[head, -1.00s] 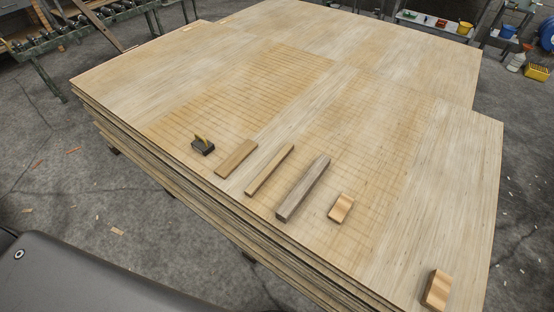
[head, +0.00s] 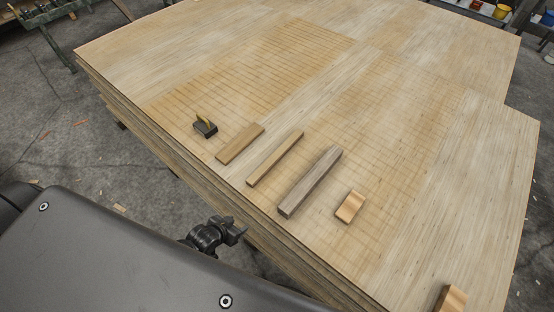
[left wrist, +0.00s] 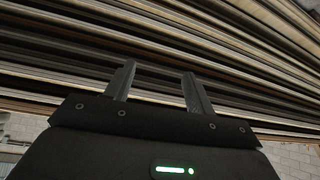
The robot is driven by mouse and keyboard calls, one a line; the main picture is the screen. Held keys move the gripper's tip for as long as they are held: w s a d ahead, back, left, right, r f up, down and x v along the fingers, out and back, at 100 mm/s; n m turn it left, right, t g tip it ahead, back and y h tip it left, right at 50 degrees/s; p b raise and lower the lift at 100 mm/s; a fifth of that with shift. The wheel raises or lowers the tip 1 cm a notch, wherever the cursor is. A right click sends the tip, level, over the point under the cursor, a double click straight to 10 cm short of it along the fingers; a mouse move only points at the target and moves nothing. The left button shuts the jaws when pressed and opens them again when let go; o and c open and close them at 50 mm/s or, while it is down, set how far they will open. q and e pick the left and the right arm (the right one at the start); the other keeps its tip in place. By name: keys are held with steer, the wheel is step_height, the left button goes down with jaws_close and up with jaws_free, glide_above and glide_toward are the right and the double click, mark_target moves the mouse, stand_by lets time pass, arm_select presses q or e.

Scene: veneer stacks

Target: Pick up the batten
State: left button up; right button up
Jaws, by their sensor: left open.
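Three long wooden pieces lie side by side on the veneer stack (head: 440,120): a short, wide brown piece (head: 240,144), a slim light-brown strip (head: 275,158) and a thicker grey-brown bar (head: 310,181). The slim strip looks most like the batten, but I cannot be sure which piece it is. My left gripper (head: 238,230) is off the near-left edge of the stack, apart from all the pieces. In the left wrist view its fingers (left wrist: 157,85) are open and empty, facing the layered edges of the stack. My right gripper is not in view.
The far top of the stack is clear.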

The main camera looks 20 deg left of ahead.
arm_select(q)
steer(key=w+r+t, duration=0.1)
steer(key=r, duration=0.1)
steer(key=w+r, duration=0.2)
steer(key=r, duration=0.1)
steer(key=w+r+t+b, duration=0.1)
steer(key=r, duration=0.2)
steer(key=shift+w+a+m+t+h, duration=0.25)
steer(key=shift+w+m+t+h, duration=0.05)
steer(key=shift+w, duration=0.05)
steer(key=t+h, duration=0.2)
steer(key=t, duration=0.1)
glide_toward(259, 172)
steer(key=shift+m+g, duration=0.3)
steer(key=x, duration=0.4)
steer(key=shift+w+d, duration=0.1)
steer(key=shift+d, duration=0.1)
steer(key=x, duration=0.4)
steer(key=shift+w+a, duration=0.1)
steer(key=shift+w, duration=0.4)
steer(key=shift+w+f, duration=0.1)
steer(key=shift+w, duration=0.05)
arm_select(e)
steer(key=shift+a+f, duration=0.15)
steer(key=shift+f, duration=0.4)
arm_select(q)
steer(key=shift+c, duration=0.3)
steer(key=c, duration=1.1)
